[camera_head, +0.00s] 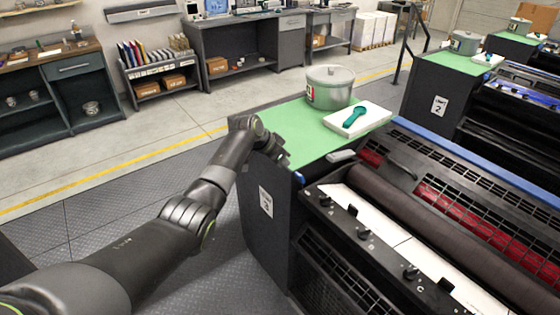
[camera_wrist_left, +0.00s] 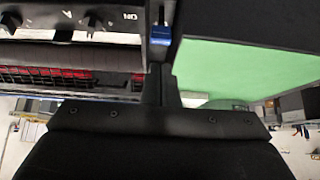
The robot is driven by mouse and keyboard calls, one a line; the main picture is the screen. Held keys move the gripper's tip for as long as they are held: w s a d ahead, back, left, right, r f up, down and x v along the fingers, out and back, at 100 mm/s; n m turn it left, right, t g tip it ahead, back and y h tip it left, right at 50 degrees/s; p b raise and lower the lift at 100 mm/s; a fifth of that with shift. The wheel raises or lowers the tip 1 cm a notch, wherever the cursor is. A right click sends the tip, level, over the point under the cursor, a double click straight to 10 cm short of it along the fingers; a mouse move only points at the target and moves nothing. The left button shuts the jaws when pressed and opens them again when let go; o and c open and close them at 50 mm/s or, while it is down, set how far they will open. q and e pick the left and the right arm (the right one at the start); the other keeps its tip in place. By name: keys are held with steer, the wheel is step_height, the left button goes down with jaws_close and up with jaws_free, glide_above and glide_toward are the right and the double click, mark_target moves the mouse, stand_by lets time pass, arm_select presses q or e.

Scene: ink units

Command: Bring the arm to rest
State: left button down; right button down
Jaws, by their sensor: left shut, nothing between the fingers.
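My left arm comes in from the lower left in the head view. Its gripper (camera_head: 282,159) is at the left front edge of the green-topped cabinet (camera_head: 300,128) of the near ink unit, with nothing held. In the left wrist view the two fingers (camera_wrist_left: 161,84) are together, and the green top (camera_wrist_left: 235,65) shows beside them, seen upside down. I cannot tell whether the gripper touches the cabinet edge. My right gripper is in neither view.
A lidded metal pot (camera_head: 331,90) and a white slab (camera_head: 374,121) with a green-handled tool (camera_head: 355,116) stand on the green top. The press with its dark roller (camera_head: 400,212) lies to the right. Open floor (camera_head: 130,170) is at left.

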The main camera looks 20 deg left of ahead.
arm_select(q)
steer(key=s+a+f+n+g+y+b, duration=0.1)
steer(key=s+a+f+n+b, duration=0.15)
steer(key=s+f, duration=0.8)
steer(key=s+a+f+n+y+b, duration=0.1)
steer(key=s+a+f, duration=0.35)
steer(key=f, duration=1.15)
steer(key=s+a+f+n+g+y+b, duration=0.1)
steer(key=s+a+f+n+y+b, duration=0.15)
steer(key=s+f, duration=0.85)
steer(key=s+a+f+n+g+b, duration=0.1)
steer(key=s+a+f+b, duration=0.2)
steer(key=s+f, duration=1.5)
steer(key=s+f+b, duration=0.1)
steer(key=s+f, duration=0.2)
steer(key=s, duration=0.9)
steer(key=s+f+n+g+y+b, duration=0.1)
steer(key=s+f, duration=0.2)
steer(key=s, duration=0.9)
steer(key=shift+d+g, duration=0.15)
steer(key=shift+g, duration=0.15)
steer(key=shift+f, duration=0.1)
